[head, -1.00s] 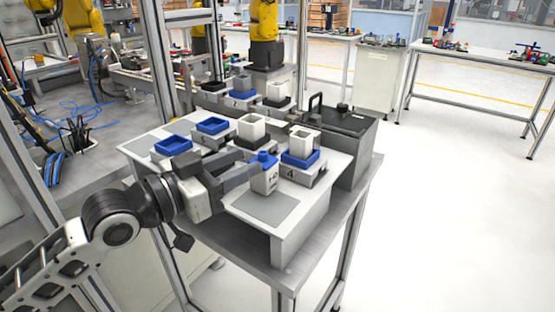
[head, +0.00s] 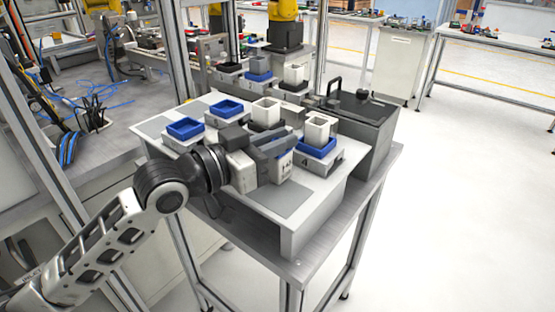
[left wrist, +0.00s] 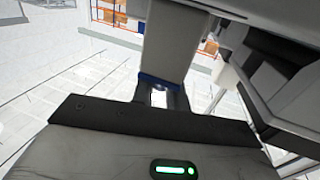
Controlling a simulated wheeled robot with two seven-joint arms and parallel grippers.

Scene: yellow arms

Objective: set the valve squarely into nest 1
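The valve (head: 281,170) is a pale, labelled block with a blue top. It looks upright at the back edge of the grey pad on the white board. My left gripper (head: 278,147) is at its upper part, with dark fingers reaching across and mostly hiding the blue top. I cannot tell whether the fingers press on it. In the left wrist view a blue piece (left wrist: 160,81) shows beyond the gripper's dark bar. Two empty blue trays, left (head: 185,128) and back (head: 226,107), sit on nests; their numbers are unreadable, so I cannot tell which is nest 1. My right gripper is out of view.
Nest 4 (head: 305,163) has a blue tray with a white cup (head: 317,128). Another white cup (head: 265,111) stands behind the gripper. A dark box (head: 358,118) with a handle is at the right. The grey pad (head: 282,199) at the front is clear.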

